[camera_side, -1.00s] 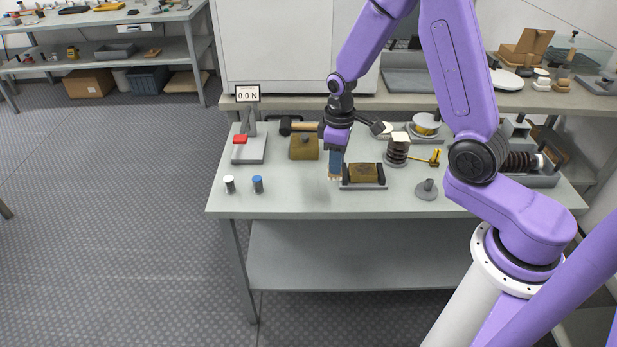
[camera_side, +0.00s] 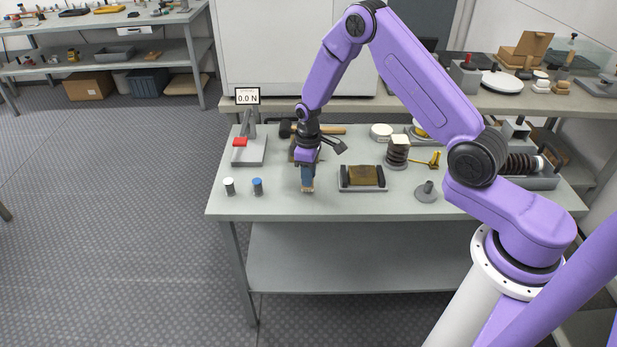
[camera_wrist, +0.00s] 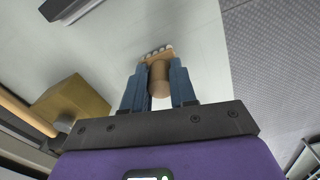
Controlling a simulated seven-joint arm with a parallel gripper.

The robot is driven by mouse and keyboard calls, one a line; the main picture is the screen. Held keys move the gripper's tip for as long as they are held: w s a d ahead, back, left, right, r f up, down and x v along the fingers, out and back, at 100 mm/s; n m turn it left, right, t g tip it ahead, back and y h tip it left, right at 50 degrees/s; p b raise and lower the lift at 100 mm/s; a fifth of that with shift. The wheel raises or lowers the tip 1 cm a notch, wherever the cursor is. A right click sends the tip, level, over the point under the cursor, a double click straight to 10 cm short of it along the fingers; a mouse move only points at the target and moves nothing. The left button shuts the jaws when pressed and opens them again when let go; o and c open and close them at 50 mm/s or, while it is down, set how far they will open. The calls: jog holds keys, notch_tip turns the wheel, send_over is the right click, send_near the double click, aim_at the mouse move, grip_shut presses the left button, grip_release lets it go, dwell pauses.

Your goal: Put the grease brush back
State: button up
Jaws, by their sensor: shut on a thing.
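The grease brush (camera_wrist: 160,76) has a tan rounded handle and a flat head with pale bristles. My gripper (camera_wrist: 160,90) is shut on its handle, with the blue fingers on either side. In the side view my gripper (camera_side: 307,176) points down over the front part of the bench, left of the tray with the brown block. The brush head (camera_side: 307,189) shows below the fingers with its bristles downward. I cannot tell how high it is above the bench top.
A grey tray with a brown block (camera_side: 363,175) lies to the right, and a small grey stand (camera_side: 426,191) beyond it. A brown block (camera_wrist: 72,105) and a mallet (camera_side: 331,130) lie behind.

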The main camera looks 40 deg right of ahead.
jog(key=shift+f, duration=0.65)
jog(key=shift+f, duration=0.15)
jog(key=o, duration=0.9)
jog(key=shift+o, duration=0.2)
